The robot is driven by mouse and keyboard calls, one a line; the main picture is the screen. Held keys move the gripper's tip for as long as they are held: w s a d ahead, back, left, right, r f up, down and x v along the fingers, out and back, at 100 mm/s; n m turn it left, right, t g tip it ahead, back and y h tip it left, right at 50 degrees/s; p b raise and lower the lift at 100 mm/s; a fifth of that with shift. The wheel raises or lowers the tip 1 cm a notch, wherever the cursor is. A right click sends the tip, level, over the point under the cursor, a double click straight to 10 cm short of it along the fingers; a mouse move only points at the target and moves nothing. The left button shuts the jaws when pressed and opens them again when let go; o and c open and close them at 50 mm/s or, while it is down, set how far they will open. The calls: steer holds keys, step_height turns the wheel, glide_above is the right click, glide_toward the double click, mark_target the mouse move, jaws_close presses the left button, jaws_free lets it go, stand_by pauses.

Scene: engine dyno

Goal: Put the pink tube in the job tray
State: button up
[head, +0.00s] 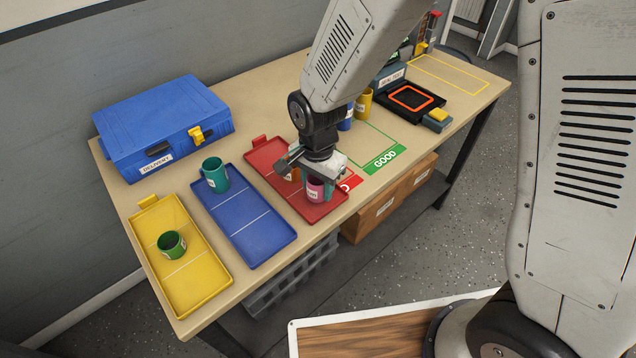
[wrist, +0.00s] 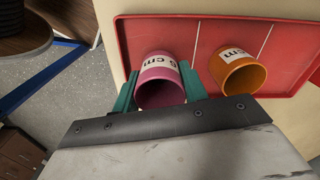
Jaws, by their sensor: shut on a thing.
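The pink tube (head: 315,190) is at the near end of the red tray (head: 328,213); in the wrist view the pink tube (wrist: 158,82) has a white label with "cm" on it. My gripper (head: 318,183) is shut on it, with one teal finger on each side in the wrist view (wrist: 160,88). I cannot tell whether the tube touches the tray floor. An orange tube (wrist: 239,72) stands in the red tray beside it, mostly hidden by my gripper in the head view. No readable label marks a job tray.
The blue tray (head: 247,240) holds a teal tube (head: 215,175). The yellow tray (head: 205,290) holds a green tube (head: 172,245). A blue case (head: 160,120) stands behind them. Right of my gripper are a green "GOOD" label (head: 385,160) and a yellow tube (head: 363,103).

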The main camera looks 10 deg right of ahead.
steer(key=shift+f, duration=0.4)
steer(key=shift+f, duration=0.2)
steer(key=o, duration=0.7)
steer(key=shift+o, duration=0.2)
